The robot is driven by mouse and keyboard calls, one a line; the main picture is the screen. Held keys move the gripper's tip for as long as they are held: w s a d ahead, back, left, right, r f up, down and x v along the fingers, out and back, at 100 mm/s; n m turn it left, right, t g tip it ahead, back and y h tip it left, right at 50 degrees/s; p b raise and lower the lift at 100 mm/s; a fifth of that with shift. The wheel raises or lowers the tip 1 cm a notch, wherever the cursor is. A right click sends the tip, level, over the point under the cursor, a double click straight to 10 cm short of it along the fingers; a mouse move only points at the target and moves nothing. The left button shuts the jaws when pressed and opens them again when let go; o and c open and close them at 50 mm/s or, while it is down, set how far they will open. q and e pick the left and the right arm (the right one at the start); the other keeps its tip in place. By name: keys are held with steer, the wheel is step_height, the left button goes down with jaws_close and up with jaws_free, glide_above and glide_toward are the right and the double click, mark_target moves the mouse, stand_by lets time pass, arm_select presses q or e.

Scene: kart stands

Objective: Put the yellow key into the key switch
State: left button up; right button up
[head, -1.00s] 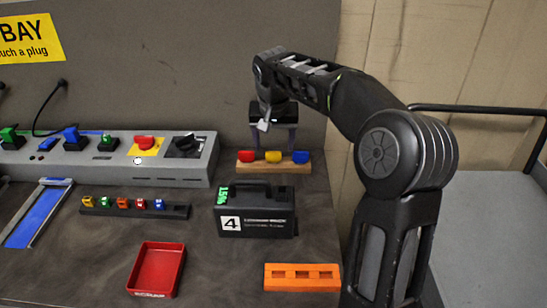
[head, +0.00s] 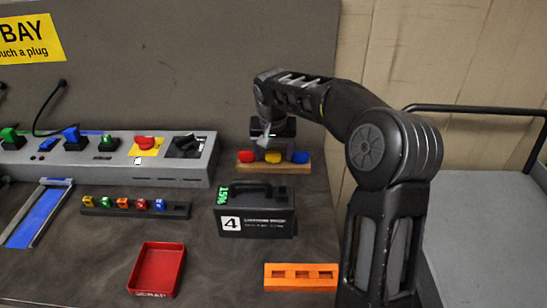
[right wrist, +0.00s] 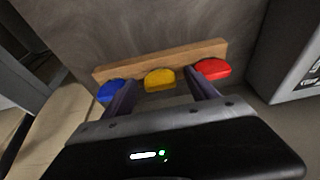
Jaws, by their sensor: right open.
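The yellow key (right wrist: 160,79) stands in the middle of a wooden rack (right wrist: 205,50), between a blue and a red key, in the right wrist view. My right gripper (right wrist: 161,92) is open, its fingers reaching down on either side of the yellow key with nothing held. The grey panel (head: 190,173) carries a red knob on a yellow plate (head: 147,145) and a black switch (head: 185,146); I cannot tell which is the key switch. My left gripper is not in view.
The red key (head: 247,157) and blue key (head: 300,157) flank the gripper closely. A black case (head: 256,222) marked 4 stands in front of the rack. A red tray (head: 157,268), an orange block (head: 301,287) and a strip of small coloured parts (head: 178,211) lie nearer.

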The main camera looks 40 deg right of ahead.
steer(key=shift+c, duration=0.5)
steer(key=c, duration=1.3)
